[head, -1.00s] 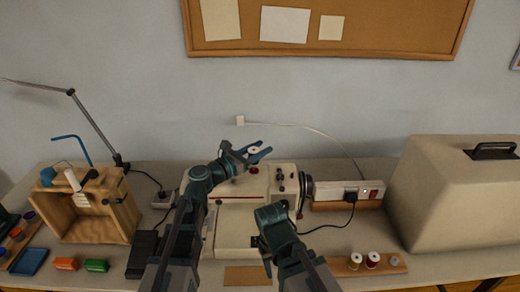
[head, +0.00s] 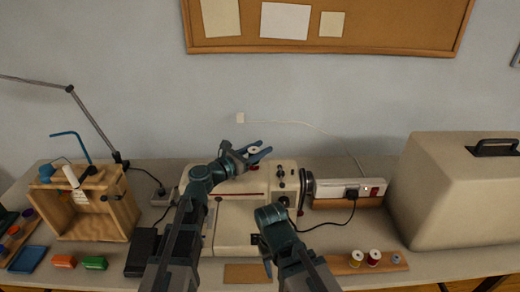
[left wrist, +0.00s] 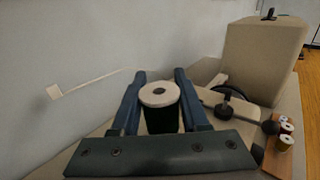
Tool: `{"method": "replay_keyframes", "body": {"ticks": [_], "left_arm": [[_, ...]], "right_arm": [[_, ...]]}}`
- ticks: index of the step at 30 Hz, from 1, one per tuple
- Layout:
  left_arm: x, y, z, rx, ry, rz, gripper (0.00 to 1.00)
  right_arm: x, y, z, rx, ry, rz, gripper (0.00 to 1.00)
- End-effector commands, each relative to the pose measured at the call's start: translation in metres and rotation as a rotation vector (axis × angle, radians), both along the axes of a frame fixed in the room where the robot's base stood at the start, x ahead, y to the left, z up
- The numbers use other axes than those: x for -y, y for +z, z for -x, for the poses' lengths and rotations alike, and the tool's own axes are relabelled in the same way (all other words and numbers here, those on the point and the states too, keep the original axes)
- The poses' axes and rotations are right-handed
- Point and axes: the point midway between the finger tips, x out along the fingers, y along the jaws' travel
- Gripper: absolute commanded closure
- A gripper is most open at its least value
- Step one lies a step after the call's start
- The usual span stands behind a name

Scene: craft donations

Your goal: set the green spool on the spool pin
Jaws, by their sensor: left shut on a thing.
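My left gripper (head: 258,155) is shut on the green spool (left wrist: 160,112), which has a pale round end with a dark centre hole and a dark green body. The spool stands upright between the two fingers in the left wrist view. In the head view, the spool's pale top (head: 253,150) shows between the fingers, above the back of the cream sewing machine (head: 238,212). I cannot make out the spool pin; the gripper covers part of the machine top. My right arm's end (head: 268,262) is low in front of the machine, its fingers mostly hidden.
A power strip (head: 350,190) and a large beige cover (head: 460,190) stand to the right. A wooden rack (head: 345,266) with several spools lies front right. A wooden box (head: 90,215) with tools, a lamp (head: 85,115) and coloured blocks (head: 94,262) are on the left.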

Motion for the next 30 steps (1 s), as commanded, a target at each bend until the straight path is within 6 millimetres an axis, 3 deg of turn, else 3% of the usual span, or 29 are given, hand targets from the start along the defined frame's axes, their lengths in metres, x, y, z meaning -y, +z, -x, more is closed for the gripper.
{"method": "replay_keyframes", "body": {"ticks": [30], "left_arm": [[0.000,-0.018,0.001,0.000,-0.001,-0.004,1.00]], "right_arm": [[0.000,-0.017,0.000,0.000,0.000,0.000,0.50]]}}
